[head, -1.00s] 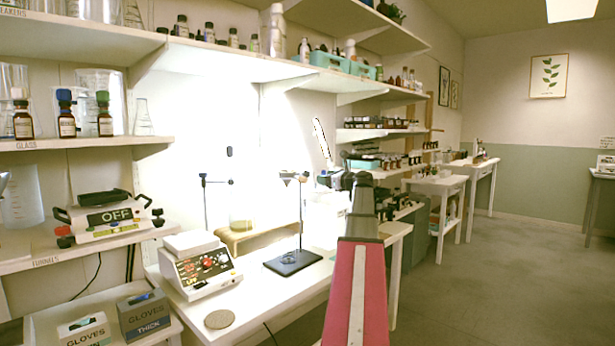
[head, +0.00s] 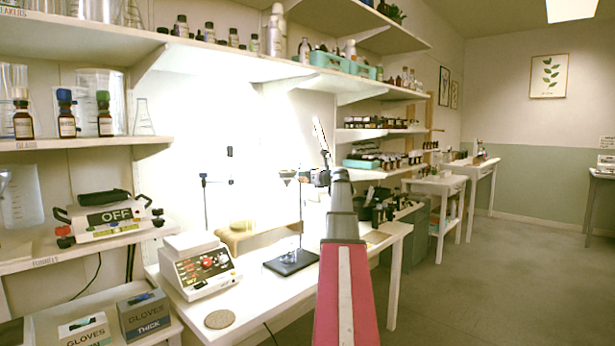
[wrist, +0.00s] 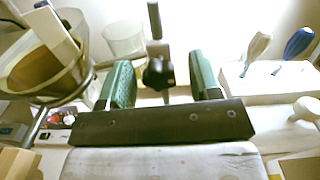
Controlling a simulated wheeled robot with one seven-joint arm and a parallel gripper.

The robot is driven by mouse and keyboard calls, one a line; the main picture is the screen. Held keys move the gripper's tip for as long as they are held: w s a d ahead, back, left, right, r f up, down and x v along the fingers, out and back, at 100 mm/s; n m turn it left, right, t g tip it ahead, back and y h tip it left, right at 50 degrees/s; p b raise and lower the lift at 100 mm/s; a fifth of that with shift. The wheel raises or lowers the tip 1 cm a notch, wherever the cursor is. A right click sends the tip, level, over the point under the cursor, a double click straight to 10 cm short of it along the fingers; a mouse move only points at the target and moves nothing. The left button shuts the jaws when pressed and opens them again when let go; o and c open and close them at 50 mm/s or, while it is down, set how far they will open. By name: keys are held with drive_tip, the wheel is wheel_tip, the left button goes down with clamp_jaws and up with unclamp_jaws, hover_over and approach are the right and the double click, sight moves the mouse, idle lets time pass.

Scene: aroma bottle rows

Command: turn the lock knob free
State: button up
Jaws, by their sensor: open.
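In the wrist view a black lobed knob (wrist: 158,73) sits between and slightly beyond the green finger pads of my gripper (wrist: 161,82). A dark upright post (wrist: 154,20) rises just behind the knob. My gripper is open, with a visible gap between each pad and the knob. In the head view my gripper (head: 318,178) is at the far end of my arm, close to the right of a lab stand (head: 292,262) with a dark base and thin rod. The knob cannot be made out in the head view.
In the wrist view a large glass vessel (wrist: 40,72) is close on the left, a clear beaker (wrist: 125,38) stands behind, and a white block with tools (wrist: 270,83) is on the right. In the head view a hot plate (head: 200,268) stands on the white bench.

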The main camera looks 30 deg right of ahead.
drive_tip(key=shift+w+a, duration=0.1)
drive_tip(key=shift+w, duration=0.05)
drive_tip(key=c, duration=0.9)
drive_tip(key=shift+c, duration=0.2)
drive_tip(key=shift+n, duration=0.4)
drive_tip(key=n, duration=0.2)
drive_tip(key=shift+n, duration=0.4)
drive_tip(key=n, duration=0.4)
drive_tip(key=shift+n, duration=0.3)
drive_tip(key=n, duration=0.3)
drive_tip(key=shift+n, duration=2.1)
